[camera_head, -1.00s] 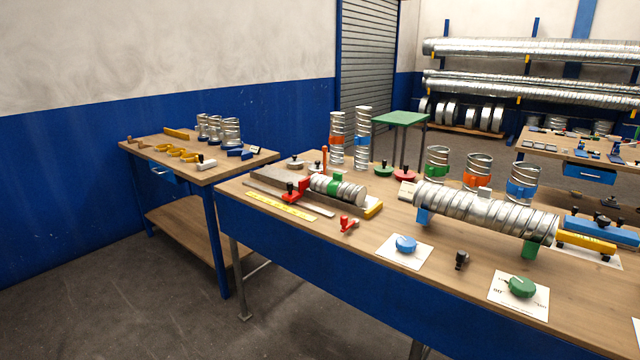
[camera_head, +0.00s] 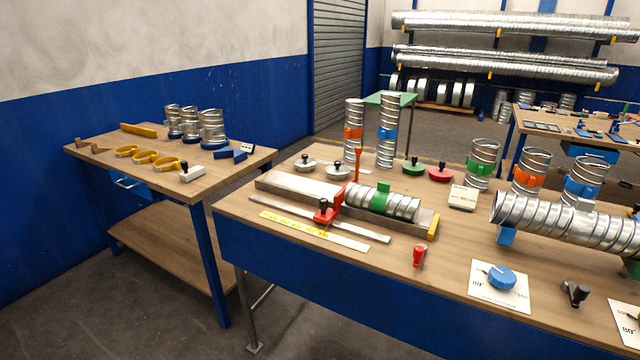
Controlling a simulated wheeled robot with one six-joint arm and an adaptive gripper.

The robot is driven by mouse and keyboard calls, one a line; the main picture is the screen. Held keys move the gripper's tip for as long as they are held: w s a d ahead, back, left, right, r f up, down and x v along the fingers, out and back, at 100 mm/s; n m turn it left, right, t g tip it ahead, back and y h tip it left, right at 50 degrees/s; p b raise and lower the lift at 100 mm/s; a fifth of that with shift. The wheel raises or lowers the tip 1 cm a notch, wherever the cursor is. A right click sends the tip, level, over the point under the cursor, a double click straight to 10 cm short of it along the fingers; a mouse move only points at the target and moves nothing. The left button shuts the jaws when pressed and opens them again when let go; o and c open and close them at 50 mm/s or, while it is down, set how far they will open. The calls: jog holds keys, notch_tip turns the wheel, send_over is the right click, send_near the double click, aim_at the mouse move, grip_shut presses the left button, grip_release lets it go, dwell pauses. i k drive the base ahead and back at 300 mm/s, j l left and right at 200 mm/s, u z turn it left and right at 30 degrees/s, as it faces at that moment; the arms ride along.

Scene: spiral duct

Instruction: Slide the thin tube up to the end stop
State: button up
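A short silver spiral tube (camera_head: 403,206) lies along a flat grey fixture (camera_head: 300,193) on the main bench, with a green clamp (camera_head: 380,197) over it. It is the slimmer of the two lying tubes. A yellow block (camera_head: 434,227) sits at the fixture's right end, just past the tube and seemingly a small gap from it. A red bracket with a black knob (camera_head: 323,211) and an upright red handle (camera_head: 358,164) stand at the tube's left end. Whether the bracket touches the tube I cannot tell. My gripper is not in view.
A yellow ruler (camera_head: 313,231) lies in front of the fixture, and a small red piece (camera_head: 419,256) stands to its right. Behind are two tall banded tubes (camera_head: 388,145). A wider spiral tube (camera_head: 570,225) lies at right.

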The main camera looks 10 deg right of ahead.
aim_at(380, 200)
jog(key=i+j, duration=0.3)
jog(key=i+j+u, duration=0.15)
jog(key=i+j, duration=0.15)
jog(key=i, duration=0.25)
jog(key=i+j, duration=0.25)
jog(key=i, duration=0.2)
jog(key=j+u, duration=0.05)
